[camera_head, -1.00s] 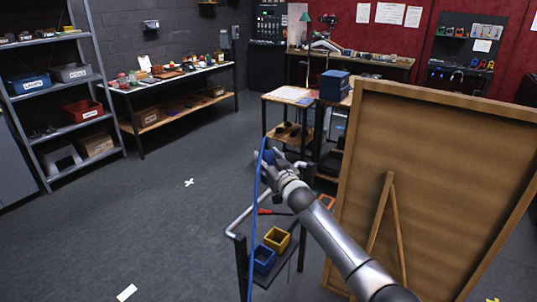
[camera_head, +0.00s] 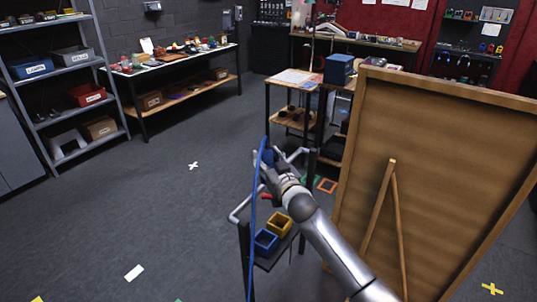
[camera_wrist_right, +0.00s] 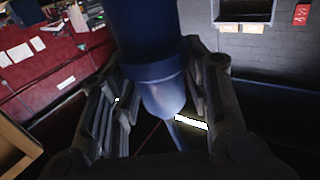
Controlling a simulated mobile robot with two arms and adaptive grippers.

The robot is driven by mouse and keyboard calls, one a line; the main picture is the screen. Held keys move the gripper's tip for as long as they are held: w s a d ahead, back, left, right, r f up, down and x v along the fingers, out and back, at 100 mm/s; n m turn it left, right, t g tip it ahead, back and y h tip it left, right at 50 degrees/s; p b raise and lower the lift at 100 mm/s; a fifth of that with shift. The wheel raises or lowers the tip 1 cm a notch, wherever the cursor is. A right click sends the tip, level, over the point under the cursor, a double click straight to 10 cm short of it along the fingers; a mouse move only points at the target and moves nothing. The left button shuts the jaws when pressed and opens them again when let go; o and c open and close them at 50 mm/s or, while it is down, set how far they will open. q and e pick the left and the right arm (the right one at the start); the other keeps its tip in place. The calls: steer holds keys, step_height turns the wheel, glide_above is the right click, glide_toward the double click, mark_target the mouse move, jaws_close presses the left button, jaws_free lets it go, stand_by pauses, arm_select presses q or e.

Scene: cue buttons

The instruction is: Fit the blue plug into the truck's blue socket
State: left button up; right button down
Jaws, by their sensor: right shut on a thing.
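My right gripper (camera_head: 264,166) is shut on the blue plug (camera_head: 267,157), high over the truck's handle area. In the right wrist view the plug (camera_wrist_right: 155,75) is a thick blue cylinder between the two dark fingers (camera_wrist_right: 155,115). A blue cable (camera_head: 254,205) hangs down from the held plug past the truck's left side. The truck (camera_head: 239,215) is a dark stand with grey bent handles. The blue socket (camera_head: 265,240) is an open square box on it, in front of a yellow one (camera_head: 279,225). The plug is apart from the socket. My left gripper is not in view.
A large wooden board (camera_head: 450,150) with a prop stands right of my arm. A small table (camera_head: 292,77) and a workbench (camera_head: 355,42) stand behind. Shelving (camera_head: 60,77) and a long bench (camera_head: 180,60) line the left.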

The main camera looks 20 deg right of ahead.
steer(key=shift+s+a+p, duration=0.7)
steer(key=shift+s+a, duration=0.85)
steer(key=shift+s, duration=1.4)
steer(key=shift+f+b, duration=10.4)
steer(key=shift+f, duration=1.45)
steer(key=shift+f+b, duration=0.45)
steer(key=shift+f, duration=0.2)
steer(key=c, duration=0.7)
jaws_free()
steer(key=shift+d, duration=0.1)
steer(key=s+d, duration=0.1)
steer(key=s, duration=1.1)
